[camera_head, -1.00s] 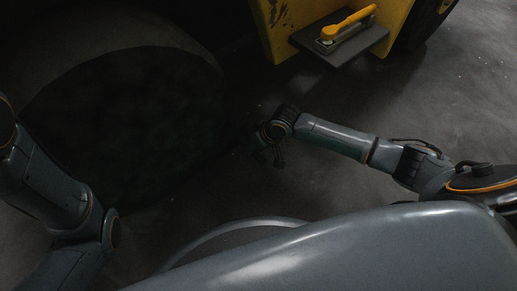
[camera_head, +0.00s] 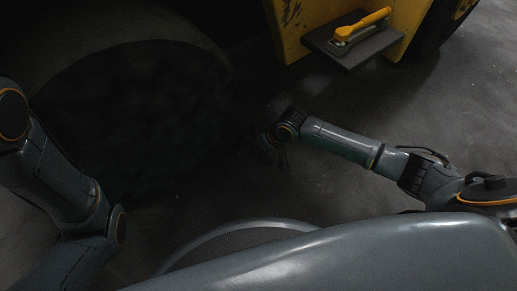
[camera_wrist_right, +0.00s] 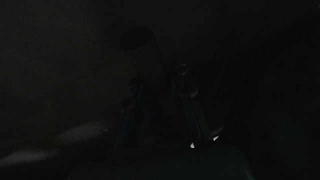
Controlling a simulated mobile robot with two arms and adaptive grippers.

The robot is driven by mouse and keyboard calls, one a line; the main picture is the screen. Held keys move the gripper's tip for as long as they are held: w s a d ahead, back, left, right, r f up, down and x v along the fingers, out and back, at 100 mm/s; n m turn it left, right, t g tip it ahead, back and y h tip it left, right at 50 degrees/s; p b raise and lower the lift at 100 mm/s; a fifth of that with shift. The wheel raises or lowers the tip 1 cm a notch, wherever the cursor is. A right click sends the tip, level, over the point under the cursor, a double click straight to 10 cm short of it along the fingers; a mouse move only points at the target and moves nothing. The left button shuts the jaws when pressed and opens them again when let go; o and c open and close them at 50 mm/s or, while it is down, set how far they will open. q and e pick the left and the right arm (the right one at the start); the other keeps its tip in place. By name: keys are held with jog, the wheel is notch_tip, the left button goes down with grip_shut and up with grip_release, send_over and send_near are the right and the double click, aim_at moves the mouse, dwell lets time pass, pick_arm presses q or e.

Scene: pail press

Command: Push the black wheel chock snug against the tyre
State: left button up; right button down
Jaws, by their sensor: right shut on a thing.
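The big dark tyre (camera_head: 125,115) fills the left of the head view. My right gripper (camera_head: 266,152) is low on the floor side, just right of the tyre, in deep shadow. In the right wrist view my right gripper (camera_wrist_right: 160,105) has its fingers either side of a dark, round-ended bar and is shut on it. I take this bar for part of the black wheel chock (camera_wrist_right: 141,48); its body is lost in the dark. Whether the chock touches the tyre cannot be told. My left arm is at the left, its gripper out of view.
A yellow vehicle body (camera_head: 290,32) with a dark step plate (camera_head: 352,52) stands at the top. A yellow-handled tool (camera_head: 360,24) lies on the plate. Another wheel (camera_head: 437,25) is at the upper right. The grey floor (camera_head: 465,105) at the right is clear.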

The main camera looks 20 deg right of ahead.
jog(key=shift+s+a+r+p, duration=0.1)
jog(key=shift+s+a+p, duration=0.15)
jog(key=shift+a+p, duration=0.55)
jog(key=shift+s+a+p, duration=0.3)
jog(key=shift+a+p, duration=0.1)
jog(key=shift+a, duration=0.3)
jog(key=shift+s+a, duration=0.15)
jog(key=shift+a, duration=0.2)
jog(key=shift+s+a+p, duration=0.1)
jog(key=shift+a+p, duration=0.2)
jog(key=shift+p, duration=0.2)
jog(key=shift+s+a, duration=0.1)
jog(key=shift+a, duration=0.25)
jog(key=c, duration=1.1)
grip_release()
jog(key=shift+d+f, duration=0.2)
jog(key=v, duration=1.2)
jog(key=shift+a+r, duration=0.1)
jog(key=shift+r, duration=0.05)
